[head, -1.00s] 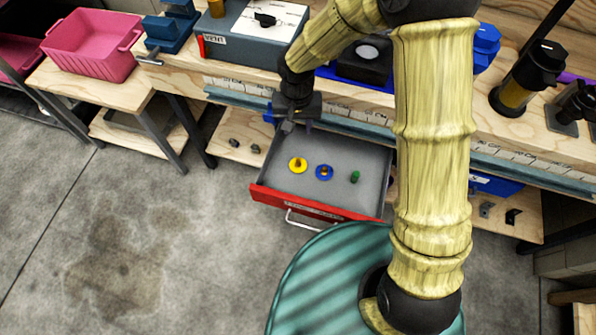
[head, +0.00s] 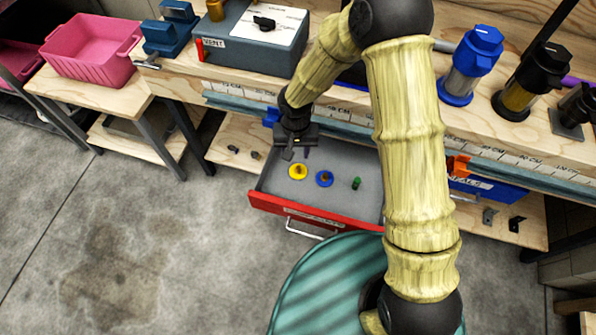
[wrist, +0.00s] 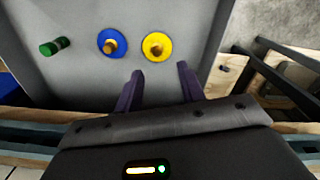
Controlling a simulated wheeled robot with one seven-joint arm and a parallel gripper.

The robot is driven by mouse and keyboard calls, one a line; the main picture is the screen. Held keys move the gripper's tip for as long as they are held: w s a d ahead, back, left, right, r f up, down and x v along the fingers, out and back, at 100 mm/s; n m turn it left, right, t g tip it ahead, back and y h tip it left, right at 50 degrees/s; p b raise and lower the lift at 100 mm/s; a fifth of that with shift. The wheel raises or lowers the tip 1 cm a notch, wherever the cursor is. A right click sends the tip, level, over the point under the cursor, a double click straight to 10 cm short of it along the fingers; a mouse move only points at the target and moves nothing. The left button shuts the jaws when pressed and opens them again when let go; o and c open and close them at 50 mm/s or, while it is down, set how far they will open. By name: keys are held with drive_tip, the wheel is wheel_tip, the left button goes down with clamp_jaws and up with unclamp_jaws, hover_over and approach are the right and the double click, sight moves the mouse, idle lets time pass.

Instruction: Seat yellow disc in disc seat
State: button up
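The yellow disc (head: 298,171), with a brass-coloured knob at its middle, lies on the grey floor of the open red-fronted drawer (head: 318,216). It also shows in the wrist view (wrist: 157,46), just beyond my fingertips. My gripper (head: 297,152) hangs over the back left of the drawer. In the wrist view my gripper (wrist: 160,72) has its two purple fingers apart with nothing between them. A blue disc (head: 324,178) with a similar knob lies right of the yellow one. I cannot make out the disc seat.
A green peg (head: 356,183) lies in the drawer right of the discs. The workbench edge (head: 225,88) runs behind the drawer. A pink bin (head: 92,50) is at left.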

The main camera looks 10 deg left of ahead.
sight(298, 167)
drive_tip(key=shift+f, duration=1.35)
drive_tip(key=f, duration=0.1)
drive_tip(key=f+b, duration=0.1)
drive_tip(key=f, duration=0.3)
drive_tip(key=shift+w+d+f+b, duration=0.1)
drive_tip(key=shift+d+b, duration=0.15)
drive_tip(key=shift+b, duration=0.05)
clamp_jaws()
